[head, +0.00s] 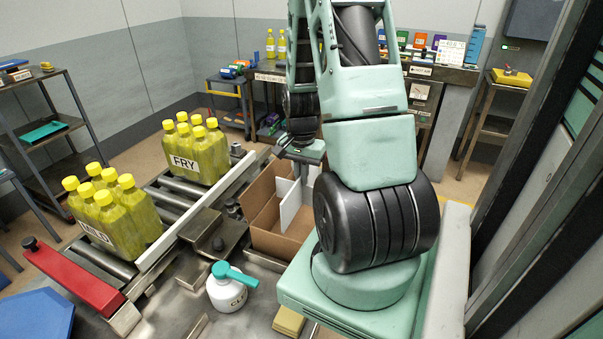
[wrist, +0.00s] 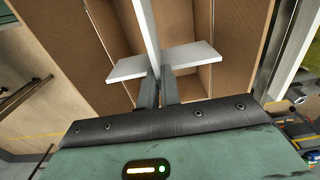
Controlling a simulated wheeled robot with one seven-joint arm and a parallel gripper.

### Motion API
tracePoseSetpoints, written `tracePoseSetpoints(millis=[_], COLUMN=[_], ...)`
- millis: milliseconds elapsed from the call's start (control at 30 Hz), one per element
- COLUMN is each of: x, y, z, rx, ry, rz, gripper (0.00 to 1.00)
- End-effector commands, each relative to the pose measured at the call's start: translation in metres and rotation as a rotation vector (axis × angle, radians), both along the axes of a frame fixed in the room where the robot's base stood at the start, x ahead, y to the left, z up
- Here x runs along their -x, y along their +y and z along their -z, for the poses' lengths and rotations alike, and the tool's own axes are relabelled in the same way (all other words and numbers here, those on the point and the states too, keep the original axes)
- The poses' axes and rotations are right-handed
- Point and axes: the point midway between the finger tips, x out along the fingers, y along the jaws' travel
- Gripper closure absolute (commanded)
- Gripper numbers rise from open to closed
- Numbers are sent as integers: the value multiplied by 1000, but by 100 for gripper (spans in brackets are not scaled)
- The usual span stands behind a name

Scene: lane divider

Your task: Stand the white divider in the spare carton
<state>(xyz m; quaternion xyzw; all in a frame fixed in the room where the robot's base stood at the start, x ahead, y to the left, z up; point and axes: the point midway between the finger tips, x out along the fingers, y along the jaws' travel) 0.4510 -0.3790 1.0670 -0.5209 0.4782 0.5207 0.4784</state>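The white divider (head: 290,206) is made of crossed panels. It stands roughly upright in the open brown carton (head: 262,240), at least partly inside its walls. My gripper (head: 303,160) is above it. In the wrist view, the two grey fingers of my gripper (wrist: 158,88) flank one panel of the divider (wrist: 190,56) near the crossing, shut on it. The carton's brown walls (wrist: 236,45) show around and below the divider there. The divider's lower edge is hidden, so I cannot tell whether it touches the carton floor.
A roller conveyor (head: 180,190) left of the carton carries yellow bottle packs labelled FRY (head: 190,155) and MILD (head: 110,215). A white spray bottle (head: 228,290) with a teal top stands in front. A white rail (head: 195,212) runs between conveyor and carton.

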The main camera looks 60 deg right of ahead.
Motion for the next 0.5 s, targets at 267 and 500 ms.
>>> tracePoseSetpoints(millis=[267, 500], x=[0, 0], y=[0, 0], z=[31, 54], rx=[-1, -1], ry=[1, 1], rz=[0, 1], gripper=[100, 100])
